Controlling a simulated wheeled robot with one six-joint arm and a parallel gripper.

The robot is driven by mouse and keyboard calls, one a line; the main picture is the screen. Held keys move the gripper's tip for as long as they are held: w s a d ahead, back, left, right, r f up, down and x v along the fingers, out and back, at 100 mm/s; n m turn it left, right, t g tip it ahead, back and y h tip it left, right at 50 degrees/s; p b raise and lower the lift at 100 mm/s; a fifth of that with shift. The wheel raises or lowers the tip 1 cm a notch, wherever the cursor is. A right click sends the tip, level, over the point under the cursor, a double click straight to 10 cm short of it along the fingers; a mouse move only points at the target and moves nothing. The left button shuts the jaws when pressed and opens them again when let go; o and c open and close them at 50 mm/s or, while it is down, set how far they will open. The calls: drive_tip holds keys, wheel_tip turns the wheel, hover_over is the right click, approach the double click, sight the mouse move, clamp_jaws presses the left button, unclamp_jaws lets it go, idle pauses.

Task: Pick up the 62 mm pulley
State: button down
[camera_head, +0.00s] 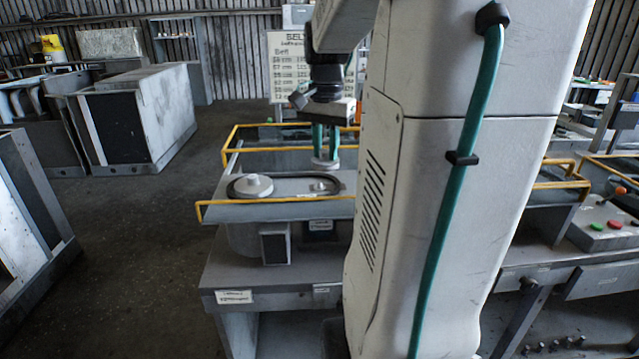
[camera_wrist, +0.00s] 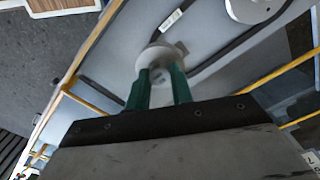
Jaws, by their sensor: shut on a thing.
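My gripper (camera_head: 325,150) points down above the blower housing, and its green fingers are shut on a small round grey pulley (camera_head: 324,164). In the wrist view the same pulley (camera_wrist: 158,57) sits between the tips of my gripper (camera_wrist: 165,80). It appears held above the housing's top. I cannot read its size. A larger pale pulley (camera_head: 251,186) sits at the left of the housing top and shows at the top edge of the wrist view (camera_wrist: 252,8). A dark belt (camera_wrist: 232,47) runs near it.
Yellow rails (camera_head: 275,200) edge the housing at front and back. A small shaft stub (camera_head: 318,186) stands right of the larger pulley. A board with printed text (camera_head: 290,70) stands behind. Grey cabinets (camera_head: 140,115) are at left, with open floor (camera_head: 150,230) before them.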

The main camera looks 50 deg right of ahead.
drive_tip(key=s+a, duration=0.2)
drive_tip(key=s, duration=0.1)
drive_tip(key=s+a+r, duration=0.1)
drive_tip(key=shift+s+r, duration=0.1)
drive_tip(key=shift+s, duration=0.2)
idle(0.3)
